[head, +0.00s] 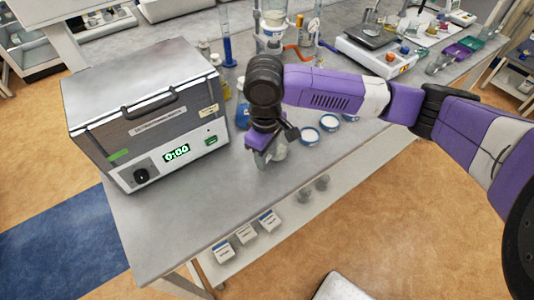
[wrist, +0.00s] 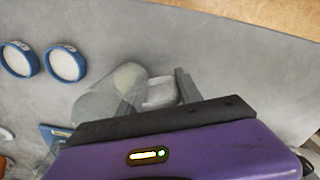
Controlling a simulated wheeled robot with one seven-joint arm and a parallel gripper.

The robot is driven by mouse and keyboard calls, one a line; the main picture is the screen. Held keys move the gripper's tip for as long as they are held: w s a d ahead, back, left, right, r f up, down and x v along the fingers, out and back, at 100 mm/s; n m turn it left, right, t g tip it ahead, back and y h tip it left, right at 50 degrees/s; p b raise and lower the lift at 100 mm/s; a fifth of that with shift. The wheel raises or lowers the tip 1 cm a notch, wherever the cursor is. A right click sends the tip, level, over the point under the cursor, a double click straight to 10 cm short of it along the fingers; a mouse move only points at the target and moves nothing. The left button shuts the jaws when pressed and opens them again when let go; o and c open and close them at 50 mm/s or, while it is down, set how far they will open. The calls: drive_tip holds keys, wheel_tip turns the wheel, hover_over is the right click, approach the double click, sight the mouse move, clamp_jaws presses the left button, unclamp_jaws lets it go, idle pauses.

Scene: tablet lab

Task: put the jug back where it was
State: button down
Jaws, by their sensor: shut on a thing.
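The jug (wrist: 106,95) is clear, see-through glass. In the wrist view it lies beside my gripper (wrist: 165,98), whose jaws are around its pale handle part. In the head view my gripper (head: 268,146) points down over the bench, right of the grey heating box, and is shut on the jug. Only a little of the jug (head: 279,153) shows there, below and behind the jaws. Whether its base touches the bench cannot be told.
A grey box with a 0:00 display (head: 150,112) stands close on the left. Blue-rimmed dishes (head: 309,136) lie to the right. A blue cylinder (head: 227,50) and other glassware stand behind. The bench (head: 215,210) is clear at the front.

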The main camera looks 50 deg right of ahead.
drive_tip(key=shift+f, duration=0.1)
drive_tip(key=c, duration=0.8)
unclamp_jaws()
